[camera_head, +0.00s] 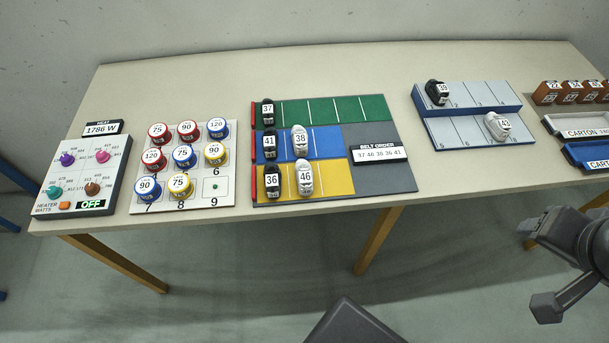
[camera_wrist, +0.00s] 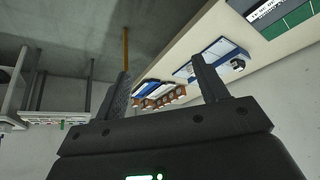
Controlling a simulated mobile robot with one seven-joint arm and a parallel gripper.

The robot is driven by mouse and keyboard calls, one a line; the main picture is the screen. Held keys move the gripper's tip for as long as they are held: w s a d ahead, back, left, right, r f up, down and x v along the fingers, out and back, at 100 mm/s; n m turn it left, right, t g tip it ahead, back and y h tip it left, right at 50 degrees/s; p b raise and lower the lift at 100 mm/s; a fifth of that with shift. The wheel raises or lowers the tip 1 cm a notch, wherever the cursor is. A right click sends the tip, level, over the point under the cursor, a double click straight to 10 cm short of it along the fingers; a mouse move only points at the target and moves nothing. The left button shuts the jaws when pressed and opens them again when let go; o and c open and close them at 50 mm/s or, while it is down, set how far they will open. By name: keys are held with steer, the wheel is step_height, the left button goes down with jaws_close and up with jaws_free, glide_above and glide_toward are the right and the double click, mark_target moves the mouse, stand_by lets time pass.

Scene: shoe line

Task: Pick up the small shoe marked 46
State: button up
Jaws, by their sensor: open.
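The small white-grey shoe marked 46 (camera_head: 305,179) stands on the yellow lane (camera_head: 331,181) of the belt board, just right of the black shoe marked 36 (camera_head: 272,182). Above it in the picture, on the blue lane, stands the light shoe marked 38 (camera_head: 300,141). My gripper shows at the right edge of the head view (camera_head: 540,268), in front of the table and far from shoe 46. In the wrist view its two fingers (camera_wrist: 163,85) are wide apart with nothing between them. Shoe 46 does not show in the wrist view.
Black shoes 41 (camera_head: 269,147) and 37 (camera_head: 267,113) stand at the lanes' left ends. A blue rack (camera_head: 467,98) holds shoes 39 and 43. Brown cartons and trays (camera_head: 585,125) are at the far right. A grid of cans (camera_head: 183,155) and a heater panel (camera_head: 84,172) stand left.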

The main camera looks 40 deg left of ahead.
steer(key=w+a+f+n+y, duration=0.2)
steer(key=w+a, duration=0.3)
steer(key=a, duration=0.3)
steer(key=n+g+y, duration=0.1)
steer(key=n+g, duration=0.1)
steer(key=n, duration=0.5)
glide_toward(305, 171)
steer(key=shift+w+a+r, duration=0.1)
steer(key=shift+w+r, duration=0.1)
steer(key=shift+r, duration=0.15)
steer(key=shift+a+f, duration=0.15)
steer(key=shift+f, duration=0.1)
steer(key=x, duration=0.5)
steer(key=shift+s+f, duration=0.1)
steer(key=x, duration=0.3)
steer(key=shift+f, duration=0.4)
steer(key=shift+x, duration=0.75)
